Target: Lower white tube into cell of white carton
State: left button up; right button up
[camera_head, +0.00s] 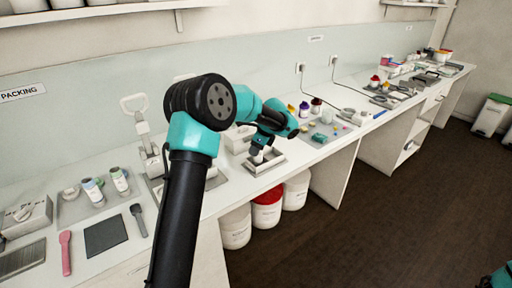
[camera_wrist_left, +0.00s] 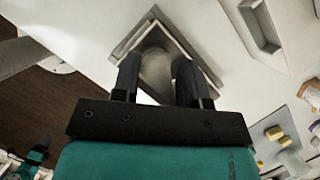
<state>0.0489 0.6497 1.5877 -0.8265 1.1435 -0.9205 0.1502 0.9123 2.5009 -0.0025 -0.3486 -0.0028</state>
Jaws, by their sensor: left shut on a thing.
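My left gripper (camera_head: 260,147) is shut on the white tube (camera_head: 257,158), which points down below the fingers. In the left wrist view, the tube (camera_wrist_left: 157,72) sits between the two dark fingers of my gripper (camera_wrist_left: 157,82). A square grey-rimmed holder (camera_head: 279,163) lies on the bench right under the tube. Its rim (camera_wrist_left: 205,72) surrounds the tube's lower end in the left wrist view. The tube and fingers hide the holder's inside, so I cannot tell whether the tube is in a cell. A white box (camera_head: 236,138) stands just behind; I cannot tell which one is the carton.
Small coloured jars (camera_head: 304,109) and loose bits stand right of the holder. White tubs (camera_head: 236,229) stand under the bench edge.

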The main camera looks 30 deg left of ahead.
pick_arm(q)
jog(key=shift+f, duration=0.35)
dwell(0.6)
jog(key=o, duration=1.1)
jog(key=shift+r, duration=3)
